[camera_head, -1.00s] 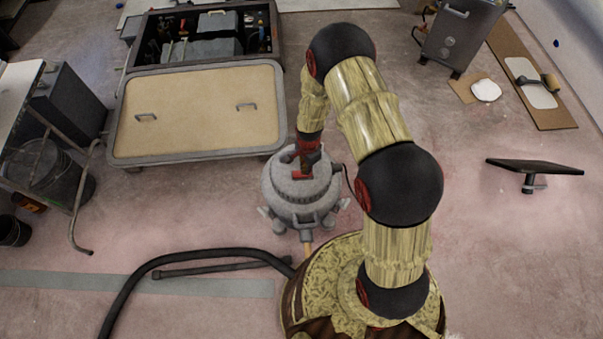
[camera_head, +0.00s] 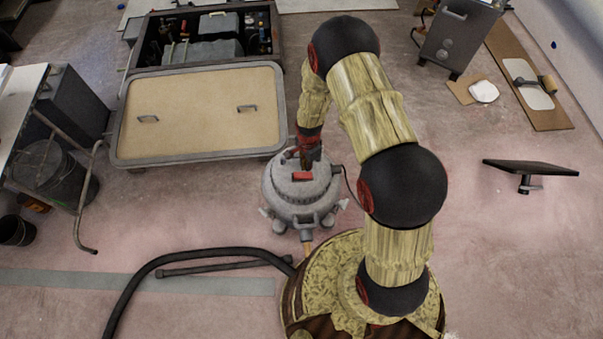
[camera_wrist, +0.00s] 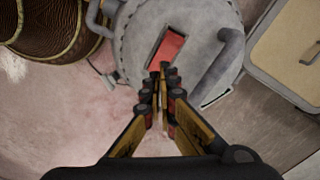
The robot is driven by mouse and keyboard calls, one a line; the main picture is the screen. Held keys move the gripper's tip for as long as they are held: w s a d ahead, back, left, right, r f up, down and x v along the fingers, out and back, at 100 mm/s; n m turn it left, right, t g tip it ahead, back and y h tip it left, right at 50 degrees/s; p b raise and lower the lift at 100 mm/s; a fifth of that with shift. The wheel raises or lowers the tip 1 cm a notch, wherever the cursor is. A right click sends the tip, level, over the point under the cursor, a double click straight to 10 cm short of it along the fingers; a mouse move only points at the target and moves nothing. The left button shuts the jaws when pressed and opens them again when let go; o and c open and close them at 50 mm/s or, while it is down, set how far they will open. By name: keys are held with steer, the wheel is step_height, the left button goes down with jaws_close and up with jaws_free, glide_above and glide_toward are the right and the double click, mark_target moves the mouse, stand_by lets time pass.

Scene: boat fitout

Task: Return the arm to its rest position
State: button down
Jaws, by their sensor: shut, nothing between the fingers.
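My arm bends over from my base, and my gripper (camera_head: 308,158) hangs low at the far rim of a grey round vacuum canister. In the wrist view my gripper (camera_wrist: 160,75) is shut with its fingertips together and nothing between them. The grey canister (camera_head: 300,196) has a red patch (camera_head: 303,176) on its lid. In the wrist view the canister lid (camera_wrist: 140,40) and the red patch (camera_wrist: 170,45) lie just beyond the fingertips. I cannot tell whether the fingertips touch the lid.
A tan hatch panel (camera_head: 200,140) with two handles lies behind the canister, before an open compartment (camera_head: 166,40). A black hose (camera_head: 150,262) curves at the front left. A bucket (camera_head: 45,175) stands left. A small tilted stand (camera_head: 530,168) is at right, with clear floor around it.

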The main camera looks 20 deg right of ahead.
steer(key=shift+r+p, duration=0.45)
steer(key=shift+r, duration=0.5)
steer(key=s+r+n+g, duration=0.35)
steer(key=s+n, duration=0.25)
steer(key=s, duration=0.2)
steer(key=s+r+n+t, duration=0.2)
steer(key=s+r+t, duration=0.1)
steer(key=r, duration=1.2)
steer(key=s+r+n+t, duration=0.3)
steer(key=s+r, duration=0.3)
steer(key=r, duration=1)
steer(key=s+r+n+t, duration=0.3)
steer(key=s+r, duration=0.1)
steer(key=r, duration=1.2)
steer(key=shift+s+r, duration=0.15)
steer(key=shift+s, duration=0.1)
